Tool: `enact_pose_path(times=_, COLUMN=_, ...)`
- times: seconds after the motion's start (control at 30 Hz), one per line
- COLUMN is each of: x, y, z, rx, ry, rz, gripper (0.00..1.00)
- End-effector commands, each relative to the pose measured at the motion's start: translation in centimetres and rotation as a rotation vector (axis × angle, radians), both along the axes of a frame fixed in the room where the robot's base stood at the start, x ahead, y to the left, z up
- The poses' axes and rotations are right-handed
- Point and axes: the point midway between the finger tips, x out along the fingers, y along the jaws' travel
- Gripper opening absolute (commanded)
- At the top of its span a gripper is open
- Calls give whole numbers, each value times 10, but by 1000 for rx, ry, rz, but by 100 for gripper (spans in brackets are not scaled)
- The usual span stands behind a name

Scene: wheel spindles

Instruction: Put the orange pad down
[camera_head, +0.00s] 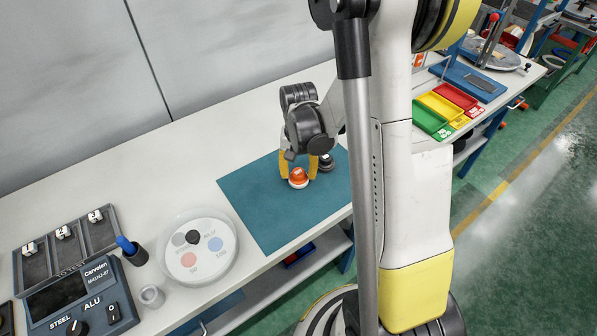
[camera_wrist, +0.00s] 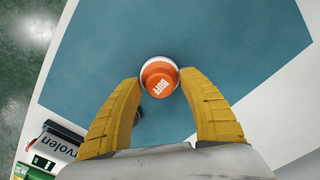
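The orange pad (camera_head: 298,177) is a small round orange piece with a white rim, between the yellow fingers of my gripper (camera_head: 298,172), over the teal mat (camera_head: 260,210). In the wrist view the pad (camera_wrist: 159,77) shows its lettered top, and the fingertips of my gripper (camera_wrist: 160,80) meet its rim on both sides. The gripper appears shut on it. The pad is at or just above the mat; I cannot tell whether it touches. A dark round piece (camera_head: 326,162) sits on the mat just right of the gripper, partly hidden.
Left of the mat stands a round white tray (camera_head: 232,262) with coloured spots. Red, yellow and green bins (camera_head: 434,118) lie at the right. The mat's front is clear.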

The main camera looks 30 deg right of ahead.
Motion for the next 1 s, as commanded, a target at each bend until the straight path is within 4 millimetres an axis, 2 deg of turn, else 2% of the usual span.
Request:
enact_pose_path(times=0.27, x=0, y=0, z=6, rx=0, ry=0, rz=0, gripper=49)
enact_pose_path(times=0.37, x=0, y=0, z=20, rx=0, ry=0, rz=0, gripper=49)
enact_pose_path(times=0.7, x=-2, y=1, z=96, rx=0, ry=0, rz=0, gripper=49)
enact_pose_path(times=1.0, x=-3, y=5, z=130, rx=-4, ry=-14, rz=16, gripper=49)
